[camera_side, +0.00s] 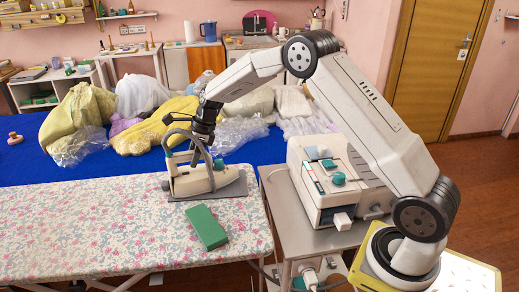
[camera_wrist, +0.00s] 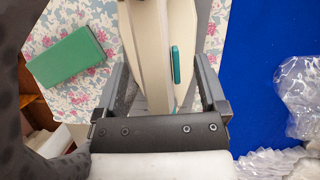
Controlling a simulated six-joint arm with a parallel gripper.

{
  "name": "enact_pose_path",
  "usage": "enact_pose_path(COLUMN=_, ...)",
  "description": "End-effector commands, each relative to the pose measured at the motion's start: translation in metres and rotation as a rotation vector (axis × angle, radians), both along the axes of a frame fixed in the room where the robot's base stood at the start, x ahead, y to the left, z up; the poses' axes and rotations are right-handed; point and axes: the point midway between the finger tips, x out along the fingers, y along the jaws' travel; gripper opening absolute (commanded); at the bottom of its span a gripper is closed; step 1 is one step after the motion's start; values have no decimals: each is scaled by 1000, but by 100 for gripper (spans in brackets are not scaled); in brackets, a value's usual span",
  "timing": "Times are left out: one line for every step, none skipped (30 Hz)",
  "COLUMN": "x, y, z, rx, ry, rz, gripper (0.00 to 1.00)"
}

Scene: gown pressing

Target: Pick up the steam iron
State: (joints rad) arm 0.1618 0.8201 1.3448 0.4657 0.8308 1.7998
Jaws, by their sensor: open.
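The steam iron (camera_side: 205,181), cream with teal parts, sits on a dark rest plate on the floral ironing board (camera_side: 90,225). In the wrist view the iron (camera_wrist: 150,45) shows as a cream body with a teal button, running between my fingers. My gripper (camera_side: 200,158) points down at the iron from above. In the wrist view my gripper (camera_wrist: 163,75) is open, with one finger on each side of the iron's upper part. Whether either finger touches it I cannot tell. The fingertips are partly hidden by the iron in the side view.
A green block (camera_side: 207,227) lies on the board in front of the iron. A blue-covered table (camera_side: 30,155) behind holds bagged garments (camera_side: 145,95). A cream steam station (camera_side: 325,180) stands on a metal cart at right. A hose or cable loops beside my gripper.

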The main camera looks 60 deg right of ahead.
Motion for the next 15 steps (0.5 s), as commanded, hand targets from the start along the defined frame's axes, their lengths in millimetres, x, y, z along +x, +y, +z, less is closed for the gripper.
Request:
enact_pose_path(x=0, y=0, z=0, rx=0, ry=0, rz=1, gripper=91)
enact_pose_path(x=0, y=0, z=0, rx=0, ry=-2, rz=1, gripper=91)
enact_pose_path(x=0, y=0, z=0, rx=0, ry=-2, rz=1, gripper=91)
enact_pose_path(x=0, y=0, z=0, rx=0, ry=-2, rz=1, gripper=91)
enact_pose_path(x=0, y=0, z=0, rx=0, ry=-2, rz=1, gripper=91)
enact_pose_path(x=0, y=0, z=0, rx=0, ry=-2, rz=1, gripper=91)
enact_pose_path(x=0, y=0, z=0, rx=0, ry=-2, rz=1, gripper=91)
enact_pose_path(x=0, y=0, z=0, rx=0, ry=-2, rz=1, gripper=91)
enact_pose_path(x=0, y=0, z=0, rx=0, ry=-2, rz=1, gripper=91)
enact_pose_path(x=0, y=0, z=0, rx=0, ry=-2, rz=1, gripper=91)
enact_pose_path(x=0, y=0, z=0, rx=0, ry=-2, rz=1, gripper=91)
enact_pose_path(x=0, y=0, z=0, rx=0, ry=-2, rz=1, gripper=91)
enact_pose_path(x=0, y=0, z=0, rx=0, ry=-2, rz=1, gripper=91)
enact_pose_path(x=0, y=0, z=0, rx=0, ry=-2, rz=1, gripper=88)
enact_pose_path(x=0, y=0, z=0, rx=0, ry=-2, rz=1, gripper=75)
